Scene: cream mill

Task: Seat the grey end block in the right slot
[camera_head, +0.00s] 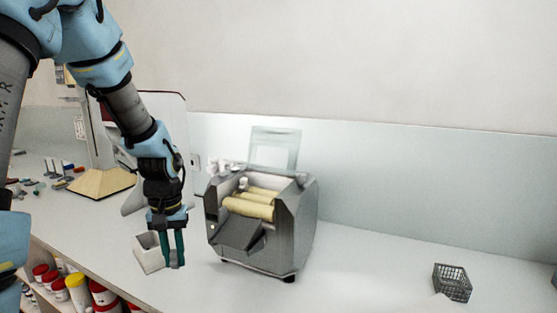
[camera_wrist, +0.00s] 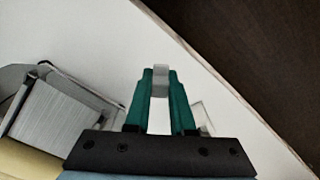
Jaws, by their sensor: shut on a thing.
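My gripper (camera_head: 174,262) points down over the counter, left of the mill, and is shut on the grey end block. In the wrist view, the grey end block (camera_wrist: 161,80) is a small pale grey piece between the two green fingertips (camera_wrist: 160,84). The grey mill (camera_head: 292,225) stands on the counter with its top open and cream rollers (camera_head: 248,208) inside. Part of the mill (camera_wrist: 60,118) shows at the left of the wrist view. The right slot cannot be made out in either view.
A white open box (camera_head: 148,254) stands on the counter close beside my gripper. A clear lid (camera_head: 275,147) stands raised behind the rollers. A dark wire basket (camera_head: 452,283) is at the far right. The counter between mill and basket is clear. Red-lidded jars sit on a shelf below the front edge.

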